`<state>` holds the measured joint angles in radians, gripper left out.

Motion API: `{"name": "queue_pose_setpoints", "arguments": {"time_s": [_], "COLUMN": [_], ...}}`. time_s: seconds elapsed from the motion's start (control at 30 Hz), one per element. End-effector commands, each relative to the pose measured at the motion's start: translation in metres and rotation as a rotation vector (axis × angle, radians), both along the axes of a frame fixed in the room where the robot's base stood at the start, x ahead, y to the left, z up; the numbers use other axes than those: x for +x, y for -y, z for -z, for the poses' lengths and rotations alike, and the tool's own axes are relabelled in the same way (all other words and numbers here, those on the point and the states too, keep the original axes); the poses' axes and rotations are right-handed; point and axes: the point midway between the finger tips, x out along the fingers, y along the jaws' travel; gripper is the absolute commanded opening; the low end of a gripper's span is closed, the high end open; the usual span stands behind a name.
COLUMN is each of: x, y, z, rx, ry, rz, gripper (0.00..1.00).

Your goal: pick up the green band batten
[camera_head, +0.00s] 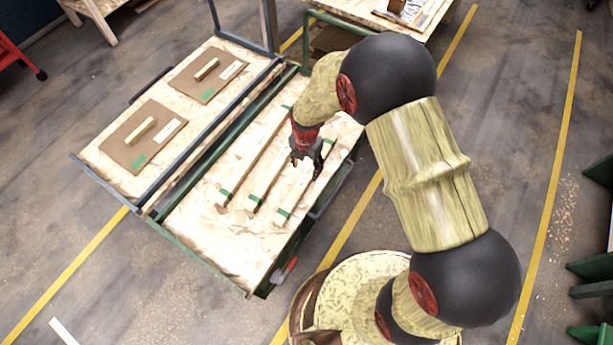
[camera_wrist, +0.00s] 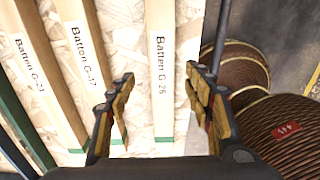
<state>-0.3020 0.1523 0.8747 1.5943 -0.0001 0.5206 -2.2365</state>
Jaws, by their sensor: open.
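Three pale wooden battens with green bands lie side by side on the light work surface. In the head view they are the left batten (camera_head: 250,161), the middle batten (camera_head: 269,180) and the right batten (camera_head: 291,201). In the wrist view the labels look like Batten G-23 (camera_wrist: 43,85), Batten G-17 (camera_wrist: 84,65) and Batten G-26 (camera_wrist: 160,65). All three show green near an end. My gripper (camera_head: 307,163) is open and empty over the right side of the surface. In the wrist view its fingers (camera_wrist: 158,88) frame Batten G-26 without visibly touching it.
Left of the battens, beyond a dark rail, two brown boards (camera_head: 143,134) (camera_head: 206,74) carry small wooden blocks and green and white labels. The battens' table has a green frame edge (camera_head: 200,263). Bare surface lies at its front. Another bench (camera_head: 365,10) stands behind.

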Motion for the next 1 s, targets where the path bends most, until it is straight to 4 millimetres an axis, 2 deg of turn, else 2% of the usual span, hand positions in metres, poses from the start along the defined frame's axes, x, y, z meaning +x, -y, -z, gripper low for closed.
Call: {"name": "queue_pose_setpoints", "arguments": {"time_s": [0.03,0.27,0.5,0.77,1.0], "x": [-0.001,0.001,0.0,0.001,0.001], "y": [0.0,0.001,0.004,0.003,0.003], "z": [0.009,0.026,0.061,0.063,0.063], "rx": [-0.001,0.0,0.0,0.0,0.0], "ry": [-0.003,0.0,-0.001,0.001,0.0], "rz": [0.001,0.003,0.003,0.003,0.004], "gripper": [0.52,0.52,0.52,0.52,0.39]}}
